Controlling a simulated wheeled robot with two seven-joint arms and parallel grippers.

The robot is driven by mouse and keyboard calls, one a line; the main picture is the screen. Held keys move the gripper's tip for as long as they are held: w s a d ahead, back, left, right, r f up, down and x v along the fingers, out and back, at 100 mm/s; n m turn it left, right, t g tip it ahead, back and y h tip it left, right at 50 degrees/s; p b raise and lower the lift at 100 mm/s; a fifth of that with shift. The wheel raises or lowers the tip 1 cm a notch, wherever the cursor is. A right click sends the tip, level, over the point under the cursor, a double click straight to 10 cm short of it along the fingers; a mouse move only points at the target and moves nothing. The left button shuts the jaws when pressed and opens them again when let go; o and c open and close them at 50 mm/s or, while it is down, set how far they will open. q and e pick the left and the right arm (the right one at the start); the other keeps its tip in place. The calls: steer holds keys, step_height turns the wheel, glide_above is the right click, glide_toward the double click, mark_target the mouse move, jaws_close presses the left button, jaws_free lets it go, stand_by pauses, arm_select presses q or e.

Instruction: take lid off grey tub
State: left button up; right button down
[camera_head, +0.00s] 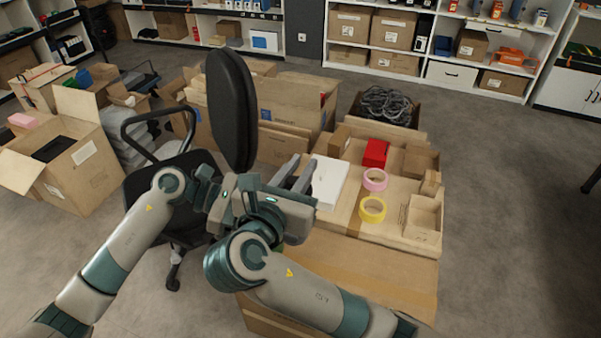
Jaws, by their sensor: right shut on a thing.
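I cannot make out the grey tub or its lid; my arms and grippers cover part of the box top where they meet. My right gripper (293,176) is at the left end of the cardboard box top, beside a white flat box (328,183). Its dark grey fingers point up and away from me. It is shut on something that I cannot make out. My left gripper (228,200) is just left of the right one, close against it. Its fingers are hidden, so its opening does not show.
On the box top (360,232) are a yellow tape roll (372,209), a pink tape roll (375,180), a red box (375,153) and small cartons (423,217). A black office chair (231,108) stands close behind my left gripper. Open cartons (64,164) crowd the left.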

steer(key=shift+f, duration=0.1)
